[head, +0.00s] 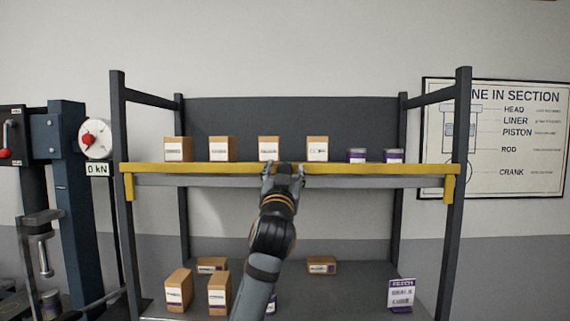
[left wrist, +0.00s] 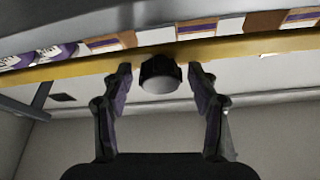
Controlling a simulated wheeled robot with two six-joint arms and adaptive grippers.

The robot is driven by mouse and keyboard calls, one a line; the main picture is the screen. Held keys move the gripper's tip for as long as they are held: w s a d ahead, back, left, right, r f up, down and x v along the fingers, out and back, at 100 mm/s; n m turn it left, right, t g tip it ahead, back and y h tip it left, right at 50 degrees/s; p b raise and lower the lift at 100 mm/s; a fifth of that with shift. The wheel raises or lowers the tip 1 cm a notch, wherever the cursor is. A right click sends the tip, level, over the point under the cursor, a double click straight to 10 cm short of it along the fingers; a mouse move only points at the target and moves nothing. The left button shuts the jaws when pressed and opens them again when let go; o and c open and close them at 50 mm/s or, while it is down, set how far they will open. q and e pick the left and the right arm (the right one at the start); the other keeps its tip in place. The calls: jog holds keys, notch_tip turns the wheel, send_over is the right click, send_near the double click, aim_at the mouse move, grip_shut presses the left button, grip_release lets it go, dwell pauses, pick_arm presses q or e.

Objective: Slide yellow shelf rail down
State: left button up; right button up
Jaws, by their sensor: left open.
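The yellow shelf rail (head: 370,169) runs level along the front edge of the upper shelf, with a short yellow bracket down each end post. In the left wrist view the rail (left wrist: 80,68) crosses just beyond my fingertips. My left gripper (head: 284,170) is at the middle of the rail, reaching up from below. In the left wrist view my left gripper (left wrist: 161,78) has its fingers apart, with a dark, rounded piece with a pale end (left wrist: 160,76) between the tips. I cannot tell whether the fingers touch the rail. My right gripper is out of view.
Several small boxes (head: 222,149) and two purple-and-white cans (head: 393,156) stand on the upper shelf behind the rail. More boxes (head: 179,290) and a white sign (head: 401,295) stand on the lower shelf. A press with a dial (head: 95,139) is at the left.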

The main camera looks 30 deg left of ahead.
pick_arm(q)
grip_shut()
dwell(0.4)
notch_tip(320, 180, down, 7)
jog(key=b, duration=0.6)
jog(key=shift+w+r, duration=0.15)
jog(key=shift+c, duration=1.5)
grip_release()
jog(key=o, duration=0.3)
jog(key=shift+r, duration=0.1)
